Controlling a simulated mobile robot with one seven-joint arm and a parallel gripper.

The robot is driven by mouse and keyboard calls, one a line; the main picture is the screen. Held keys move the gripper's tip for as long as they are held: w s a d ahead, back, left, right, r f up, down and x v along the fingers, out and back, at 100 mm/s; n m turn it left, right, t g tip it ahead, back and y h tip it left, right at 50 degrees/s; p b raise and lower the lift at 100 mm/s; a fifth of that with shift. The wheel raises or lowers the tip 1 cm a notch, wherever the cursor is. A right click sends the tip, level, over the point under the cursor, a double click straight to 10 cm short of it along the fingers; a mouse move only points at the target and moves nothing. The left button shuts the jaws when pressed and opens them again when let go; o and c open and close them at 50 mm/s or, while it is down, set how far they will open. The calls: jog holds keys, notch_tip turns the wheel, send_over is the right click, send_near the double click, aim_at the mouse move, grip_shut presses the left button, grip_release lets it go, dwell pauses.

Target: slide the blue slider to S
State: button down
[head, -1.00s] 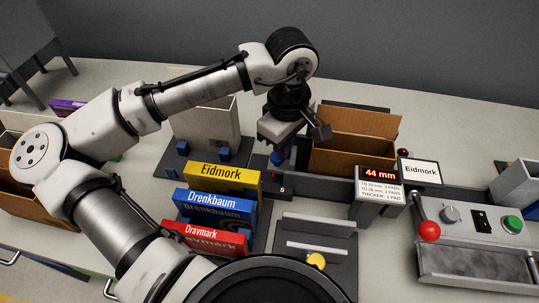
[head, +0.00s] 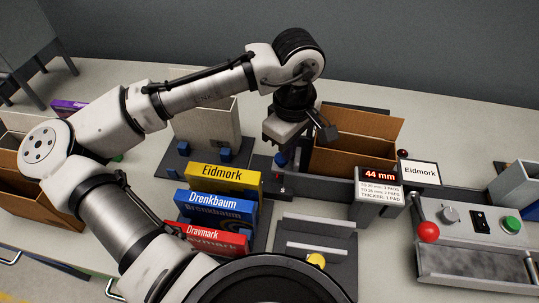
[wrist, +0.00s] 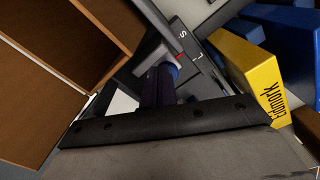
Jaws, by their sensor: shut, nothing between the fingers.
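The blue slider (head: 281,159) shows as a small blue knob under my gripper, on the dark fixture left of the open cardboard box. It also shows in the wrist view (wrist: 172,71), partly hidden at the tips of my dark fingers. My gripper (wrist: 158,84) is shut, with its fingertips right beside the blue knob. I cannot tell whether they touch it. A dark plate carries the white letters S (wrist: 182,34) and L (wrist: 196,58), with a red mark near the knob. The slider's exact setting is hard to read.
An open cardboard box (head: 350,157) stands just right of my gripper. Yellow Eidmork (head: 222,178), blue Drenkbaum (head: 215,207) and red Dravmark (head: 207,238) boxes stand in front to the left. A display (head: 379,185) reads 44 mm. A control panel (head: 470,220) is at right.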

aim_at(288, 166)
notch_tip(288, 166, up, 6)
jog(key=p, duration=0.5)
jog(key=shift+d+f, duration=0.1)
dwell(0.4)
